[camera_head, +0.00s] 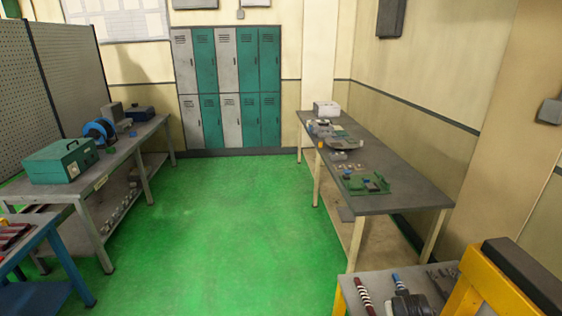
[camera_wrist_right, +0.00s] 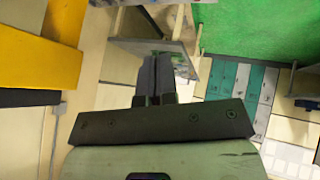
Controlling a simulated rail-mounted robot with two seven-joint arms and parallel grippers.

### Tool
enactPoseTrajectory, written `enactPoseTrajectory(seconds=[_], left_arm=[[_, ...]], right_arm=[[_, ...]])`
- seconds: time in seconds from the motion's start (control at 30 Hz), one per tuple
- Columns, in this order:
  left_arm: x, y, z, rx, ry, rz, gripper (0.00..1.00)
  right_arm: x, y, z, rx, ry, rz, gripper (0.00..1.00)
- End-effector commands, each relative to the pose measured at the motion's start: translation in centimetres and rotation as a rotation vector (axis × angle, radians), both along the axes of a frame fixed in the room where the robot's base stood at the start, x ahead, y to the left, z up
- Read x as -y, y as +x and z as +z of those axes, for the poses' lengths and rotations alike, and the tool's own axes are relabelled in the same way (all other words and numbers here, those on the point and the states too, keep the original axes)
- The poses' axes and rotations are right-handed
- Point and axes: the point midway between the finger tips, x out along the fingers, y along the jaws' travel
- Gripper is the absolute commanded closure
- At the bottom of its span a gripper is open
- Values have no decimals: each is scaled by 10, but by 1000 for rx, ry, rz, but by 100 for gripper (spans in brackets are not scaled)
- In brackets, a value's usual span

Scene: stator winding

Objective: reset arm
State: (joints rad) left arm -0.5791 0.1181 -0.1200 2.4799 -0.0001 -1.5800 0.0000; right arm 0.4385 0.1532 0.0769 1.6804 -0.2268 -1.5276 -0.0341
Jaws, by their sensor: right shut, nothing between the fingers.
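My right gripper (camera_wrist_right: 157,78) shows in the right wrist view, with its two dark fingers together and nothing between them. It points out into the room, clear of any surface that I can make out. In the head view neither gripper is in the picture. My left gripper is in none of the frames.
A grey workbench (camera_head: 410,190) with a green board (camera_head: 364,183) stands on the right. A yellow frame (camera_head: 470,290) is at the lower right, also large in the wrist view (camera_wrist_right: 40,50). Left benches hold a green box (camera_head: 60,161). The green floor (camera_head: 215,230) between is clear.

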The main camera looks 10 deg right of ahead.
Motion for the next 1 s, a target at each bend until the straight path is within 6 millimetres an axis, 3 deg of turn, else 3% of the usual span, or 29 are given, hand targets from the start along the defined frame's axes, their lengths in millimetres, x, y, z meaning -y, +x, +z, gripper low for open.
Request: enactPoseTrajectory(seconds=[0.2, 0.4, 0.5, 0.7, 0.9, 1.0], left_arm=[[2, 0, 0, -1, -7, 4, 57], [1, 0, 0, 0, -5, 3, 57], [1, 0, 0, -1, -2, 1, 57], [-1, -1, 0, -1, 4, -3, 57], [-3, -1, 0, -1, 8, -6, 57], [-2, -1, 5, -2, 9, -6, 57]], right_arm=[[-78, -77, 24, 136, 104, 175, 100], [-138, -183, 12, 144, 182, 339, 100], [-151, -229, -9, 83, 207, 366, 100], [-162, -297, -65, -106, 255, 365, 100], [-163, -355, -100, -255, 284, 345, 100], [-163, -380, -106, -313, 294, 336, 100]])
